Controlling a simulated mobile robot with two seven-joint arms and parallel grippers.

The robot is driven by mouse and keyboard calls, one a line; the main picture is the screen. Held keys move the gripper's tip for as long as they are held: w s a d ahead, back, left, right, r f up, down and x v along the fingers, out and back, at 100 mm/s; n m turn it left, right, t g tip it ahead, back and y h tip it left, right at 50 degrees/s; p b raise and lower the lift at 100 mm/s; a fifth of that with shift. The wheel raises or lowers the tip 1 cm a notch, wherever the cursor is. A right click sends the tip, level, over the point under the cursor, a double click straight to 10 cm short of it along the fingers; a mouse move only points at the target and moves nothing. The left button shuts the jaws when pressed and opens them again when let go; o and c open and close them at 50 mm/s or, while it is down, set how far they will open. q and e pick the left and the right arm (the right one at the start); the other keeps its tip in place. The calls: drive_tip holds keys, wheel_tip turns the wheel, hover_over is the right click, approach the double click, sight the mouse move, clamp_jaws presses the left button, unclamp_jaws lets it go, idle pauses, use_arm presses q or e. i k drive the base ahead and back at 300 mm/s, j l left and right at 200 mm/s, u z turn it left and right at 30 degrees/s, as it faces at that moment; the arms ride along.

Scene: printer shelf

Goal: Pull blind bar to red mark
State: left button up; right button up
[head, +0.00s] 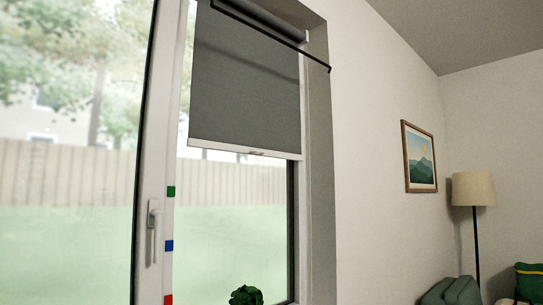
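The grey roller blind (245,92) hangs over the upper part of the right window pane. Its white blind bar (225,147) runs along the bottom edge, sloping slightly down to the right, with a small handle (257,154) near its middle. On the window frame to the left are a green mark (171,191), a blue mark (169,245) and the red mark (168,299) at the bottom edge of the picture. The bar's left end is above the green mark. Neither of my grippers is in view.
A window handle (153,230) sticks out on the frame left of the marks. A dark rod (270,33) crosses in front of the blind's top. A green plant (246,295) stands below the blind. A picture, lamp and chair are at the right.

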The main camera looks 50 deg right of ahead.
sight(222, 119)
drive_tip(key=k+l, duration=0.1)
drive_tip(key=l, duration=1.1)
drive_tip(key=k+l, duration=0.15)
drive_tip(key=l, duration=0.45)
drive_tip(key=u, duration=0.05)
